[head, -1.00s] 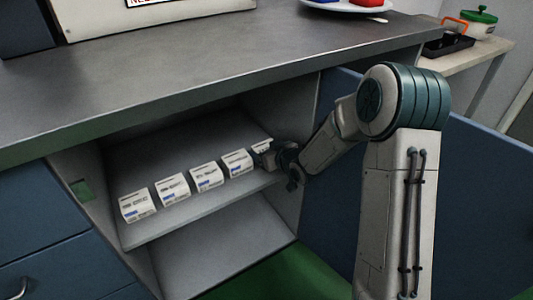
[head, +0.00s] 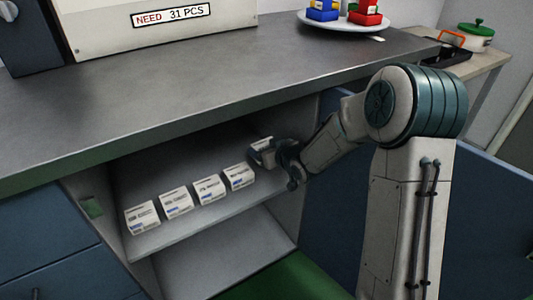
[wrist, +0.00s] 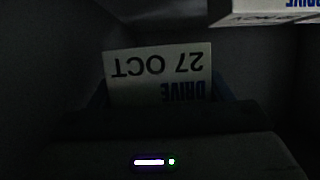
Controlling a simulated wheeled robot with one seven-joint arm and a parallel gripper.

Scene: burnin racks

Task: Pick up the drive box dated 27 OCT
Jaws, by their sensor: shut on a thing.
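The drive box dated 27 OCT (wrist: 157,72) shows its white label upside down in the middle of the wrist view, with "DRIVE" in blue. My gripper (wrist: 162,98) is shut on it. In the head view the held box (head: 261,143) is at the right end of the shelf, partly hidden by my gripper (head: 270,152). It appears raised a little above the row of other boxes. Its dark surroundings hide the finger contacts.
Several similar white boxes (head: 209,189) stand in a row on the cabinet shelf (head: 215,212) to the left. Another box (wrist: 265,10) shows at the wrist view's top right. The counter (head: 220,85) hangs above, and the cabinet's right side wall is close to my gripper.

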